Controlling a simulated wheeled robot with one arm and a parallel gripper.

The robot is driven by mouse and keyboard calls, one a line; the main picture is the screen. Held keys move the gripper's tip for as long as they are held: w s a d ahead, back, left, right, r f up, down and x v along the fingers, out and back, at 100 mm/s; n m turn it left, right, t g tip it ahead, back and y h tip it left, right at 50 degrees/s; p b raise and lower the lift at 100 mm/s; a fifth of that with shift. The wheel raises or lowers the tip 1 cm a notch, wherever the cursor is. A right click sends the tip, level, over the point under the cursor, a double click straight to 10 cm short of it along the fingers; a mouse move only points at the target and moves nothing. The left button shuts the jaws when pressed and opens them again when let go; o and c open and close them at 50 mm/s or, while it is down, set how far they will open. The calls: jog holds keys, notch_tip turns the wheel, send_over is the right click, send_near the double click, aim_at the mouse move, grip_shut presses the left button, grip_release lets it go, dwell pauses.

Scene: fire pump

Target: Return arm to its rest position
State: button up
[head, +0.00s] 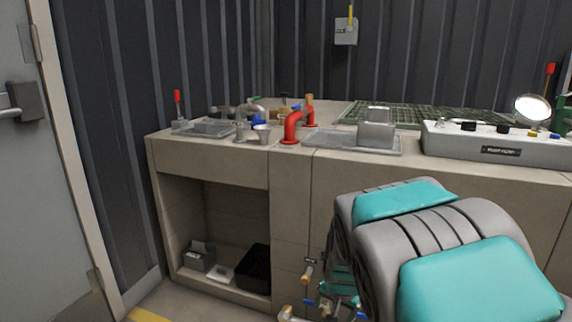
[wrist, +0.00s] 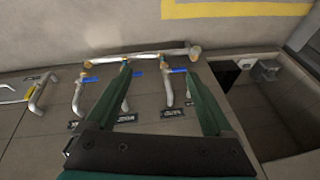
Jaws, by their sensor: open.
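My gripper (wrist: 158,70) is open in the wrist view, its two dark green fingers spread apart with nothing held between them. The fingers point toward a row of pipes with blue handles on the cabinet front; I cannot tell whether they touch any. A pipe (wrist: 166,92) shows between the fingers, and a horizontal pipe (wrist: 145,56) lies beyond the tips. In the head view my grey and teal arm (head: 440,235) fills the lower right, reaching low before the cabinet. It hides most of my gripper there.
The cabinet (head: 210,160) has an open bay with a black bin (head: 254,270). A door (head: 35,170) is at the left. Floor shows between door and cabinet.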

jog(key=s+d+r+n+g, duration=0.1)
jog(key=s+r+n+g, duration=0.1)
jog(key=s, duration=1.4)
jog(key=s+d+r+n+g, duration=0.2)
jog(key=s+r+n+g, duration=0.1)
jog(key=s, duration=1.4)
jog(key=shift+d+n+g, duration=0.3)
jog(key=shift+g, duration=0.2)
jog(key=shift+r, duration=0.1)
